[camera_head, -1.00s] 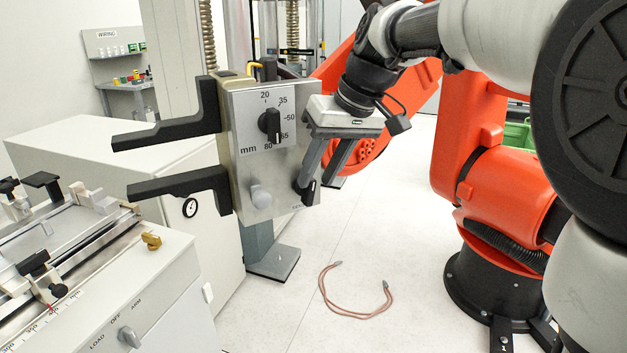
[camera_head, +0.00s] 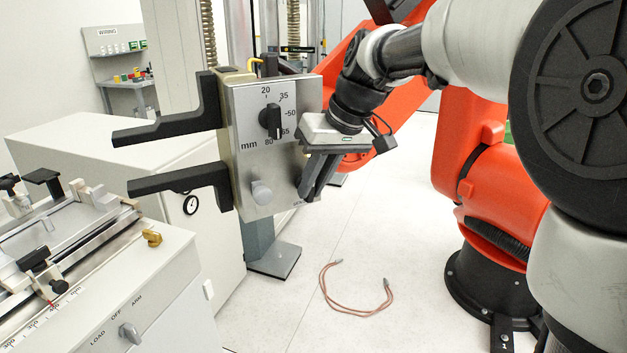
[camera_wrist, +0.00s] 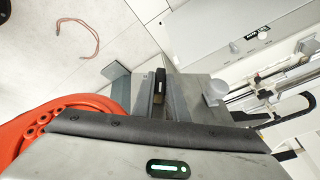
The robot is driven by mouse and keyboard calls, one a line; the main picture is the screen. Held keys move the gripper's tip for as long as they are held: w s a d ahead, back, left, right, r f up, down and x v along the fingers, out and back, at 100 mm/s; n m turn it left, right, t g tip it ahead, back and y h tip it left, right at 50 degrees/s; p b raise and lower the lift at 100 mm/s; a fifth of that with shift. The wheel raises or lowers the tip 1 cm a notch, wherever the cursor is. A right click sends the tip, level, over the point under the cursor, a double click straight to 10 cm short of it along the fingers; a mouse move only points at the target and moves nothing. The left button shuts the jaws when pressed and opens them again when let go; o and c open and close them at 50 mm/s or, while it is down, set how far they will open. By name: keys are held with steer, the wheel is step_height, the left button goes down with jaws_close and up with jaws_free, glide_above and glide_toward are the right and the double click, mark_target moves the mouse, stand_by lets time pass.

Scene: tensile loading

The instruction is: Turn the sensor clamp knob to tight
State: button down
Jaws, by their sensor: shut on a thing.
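The sensor unit has an upright metal front panel (camera_head: 245,150) with a black mm dial knob (camera_head: 270,122) and a light grey round knob (camera_head: 261,192). A small black knob sits at the panel's lower right; my gripper hides it in the head view. The wrist view shows this black knob (camera_wrist: 160,84) between my fingers. My gripper (camera_head: 312,188) is shut on it, its fingers tilted down and left against the panel. The small label beside it is mostly covered, so I cannot read the knob's setting.
Two black arms (camera_head: 170,130) stick out left from the sensor unit. A bench with a rail fixture and a LOAD/OFF/ARM switch (camera_head: 129,333) stands at the lower left. A reddish cable (camera_head: 345,306) lies on the open floor. An orange robot arm (camera_head: 500,215) stands at right.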

steer(key=shift+d+y, duration=0.1)
steer(key=shift+y, duration=0.2)
steer(key=shift+w+d+m+g+y+p, duration=0.15)
steer(key=shift+m+g+y+p, duration=0.2)
steer(key=shift+g+y, duration=0.35)
steer(key=shift+w+f+m+g+y, duration=0.1)
steer(key=shift+m+g+y, duration=0.25)
steer(key=shift+y, duration=0.85)
steer(key=y, duration=0.1)
steer(key=g+y, duration=0.1)
steer(key=y, duration=0.1)
steer(key=m+g+y, duration=0.1)
steer(key=shift+w+d+f+y, duration=0.1)
steer(key=shift+d+f+y, duration=0.2)
steer(key=shift+y, duration=0.1)
steer(key=y, duration=0.1)
steer(key=m+y, duration=0.1)
steer(key=y, duration=0.1)
steer(key=g+y, duration=0.1)
steer(key=shift+f+m+y+b, duration=0.3)
steer(key=shift+m+y+b, duration=0.05)
steer(key=shift+m+y, duration=0.05)
steer(key=m+y, duration=0.1)
steer(key=y, duration=0.1)
steer(key=m+y, duration=0.1)
steer(key=y, duration=0.1)
steer(key=shift+a+f+y, duration=0.1)
steer(key=shift+f+y, duration=0.1)
steer(key=shift+y, duration=0.1)
steer(key=shift+m, duration=0.3)
